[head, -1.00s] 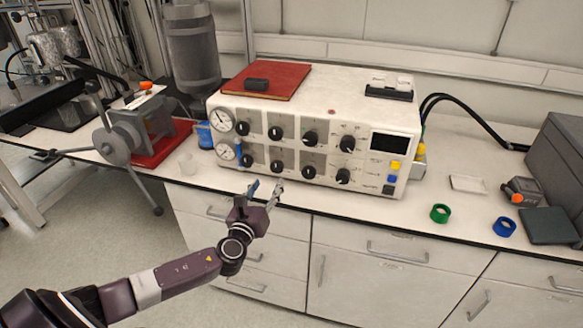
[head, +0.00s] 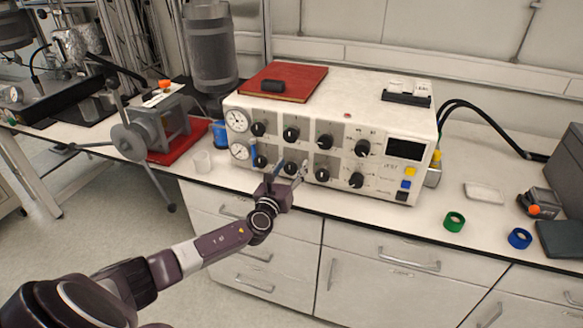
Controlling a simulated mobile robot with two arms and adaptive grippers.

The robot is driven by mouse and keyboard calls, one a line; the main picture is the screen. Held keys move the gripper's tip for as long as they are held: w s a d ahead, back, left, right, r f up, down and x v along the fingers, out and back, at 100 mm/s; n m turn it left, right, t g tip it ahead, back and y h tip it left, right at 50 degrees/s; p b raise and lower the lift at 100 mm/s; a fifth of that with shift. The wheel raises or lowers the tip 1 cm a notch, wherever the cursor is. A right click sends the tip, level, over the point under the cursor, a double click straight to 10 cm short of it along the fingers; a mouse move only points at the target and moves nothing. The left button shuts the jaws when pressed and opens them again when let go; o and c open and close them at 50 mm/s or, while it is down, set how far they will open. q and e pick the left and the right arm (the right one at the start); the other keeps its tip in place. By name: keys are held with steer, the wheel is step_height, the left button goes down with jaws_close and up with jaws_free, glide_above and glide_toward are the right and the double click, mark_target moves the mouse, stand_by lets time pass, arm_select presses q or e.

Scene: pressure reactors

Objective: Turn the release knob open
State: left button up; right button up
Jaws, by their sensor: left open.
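A white control unit (head: 380,115) stands on the bench, with two rows of black knobs on its front. The frames do not show which one is the release knob. My left gripper (head: 287,165) is open and empty, with its fingers pointing at the lower row. It is in front of the second lower knob from the left (head: 291,168), which shows between the fingers; whether they touch it I cannot tell. Other lower knobs (head: 322,175) and (head: 356,180) are to its right. My right gripper is not in view.
Two round gauges (head: 238,121) are at the panel's left. Green tape (head: 454,222) and blue tape (head: 519,238) lie on the right. Drawers (head: 255,270) are below the bench edge.

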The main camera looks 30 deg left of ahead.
arm_select(q)
steer(key=shift+c, duration=0.3)
steer(key=c, duration=1.1)
steer(key=shift+c, duration=0.2)
